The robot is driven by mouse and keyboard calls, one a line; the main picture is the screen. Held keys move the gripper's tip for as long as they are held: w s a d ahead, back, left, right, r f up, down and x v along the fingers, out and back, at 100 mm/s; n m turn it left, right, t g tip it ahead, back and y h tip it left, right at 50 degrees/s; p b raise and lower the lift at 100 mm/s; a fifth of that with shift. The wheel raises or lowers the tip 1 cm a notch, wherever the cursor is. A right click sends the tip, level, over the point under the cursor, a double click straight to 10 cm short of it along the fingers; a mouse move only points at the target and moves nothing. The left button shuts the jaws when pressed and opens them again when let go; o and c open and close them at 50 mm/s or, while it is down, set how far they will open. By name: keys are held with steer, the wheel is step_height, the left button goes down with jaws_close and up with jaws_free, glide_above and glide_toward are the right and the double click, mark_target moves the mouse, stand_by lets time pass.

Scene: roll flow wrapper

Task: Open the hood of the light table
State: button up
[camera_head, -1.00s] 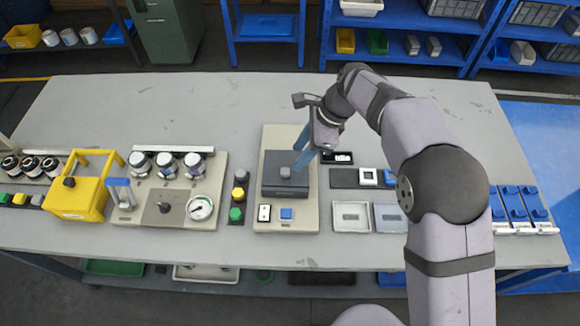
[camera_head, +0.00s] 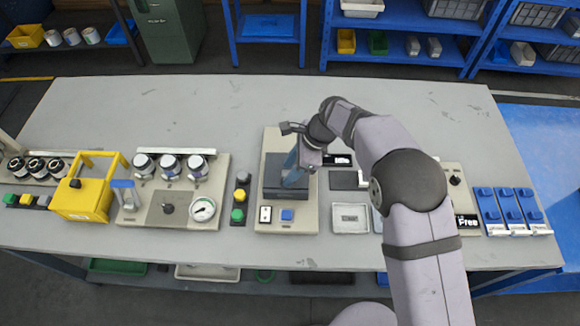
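The light table (camera_head: 272,224) is a beige unit on the bench, left of my arm. Its dark grey hood (camera_head: 273,167) lies flat over the base and looks closed. A white switch (camera_head: 265,214) and a blue button (camera_head: 287,214) sit on the base in front of the hood. The small grey knob on the hood is hidden behind the fingers. I cannot tell whether the fingers touch the knob or are shut on it.
A button column (camera_head: 239,200) stands close left of the light table, then a gauge panel (camera_head: 168,207) and a yellow box (camera_head: 82,199). Trays (camera_head: 350,218) and dark plates lie to the right, partly behind my arm. The bench behind the light table is clear.

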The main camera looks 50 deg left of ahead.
jaws_close()
steer(key=shift+w+a+b, duration=0.3)
steer(key=shift+w+a, duration=0.7)
steer(key=shift+a, duration=0.15)
steer(key=shift+w+a, duration=0.4)
steer(key=shift+w, duration=0.1)
jaws_free()
steer(key=b+v, duration=0.2)
steer(key=v, duration=0.5)
steer(key=shift+r+b, duration=0.15)
steer(key=shift+b, duration=0.2)
